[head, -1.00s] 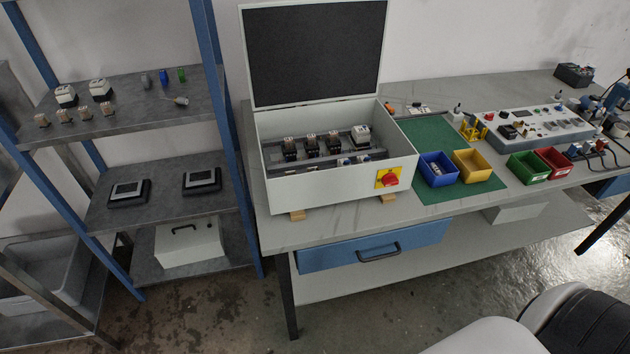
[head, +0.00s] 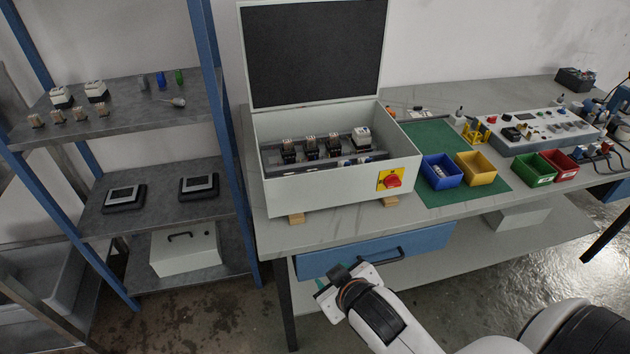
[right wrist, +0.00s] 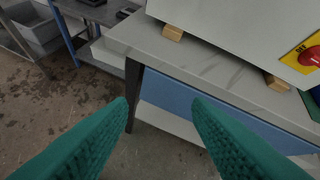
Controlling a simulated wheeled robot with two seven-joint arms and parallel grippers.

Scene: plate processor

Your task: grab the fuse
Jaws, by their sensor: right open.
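No part is plainly recognisable as the fuse at this size. Small grey, blue and green pieces (head: 160,79) stand on the upper shelf at the left. The blue bin (head: 441,172) on the bench holds small pale parts. An open grey cabinet (head: 335,185) on the bench holds several relays (head: 311,146) and other small parts. My right gripper (head: 321,290) is in front of the bench drawer, below the tabletop. In the right wrist view its green fingers (right wrist: 160,105) are apart with nothing between them. My left gripper is not in view.
The blue drawer (head: 376,250) and bench edge lie just beyond my right gripper. A red rotary switch (head: 391,181) is on the cabinet front. Yellow (head: 475,168), green (head: 534,170) and red bins stand to the right. Shelving (head: 130,120) stands left; floor between is clear.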

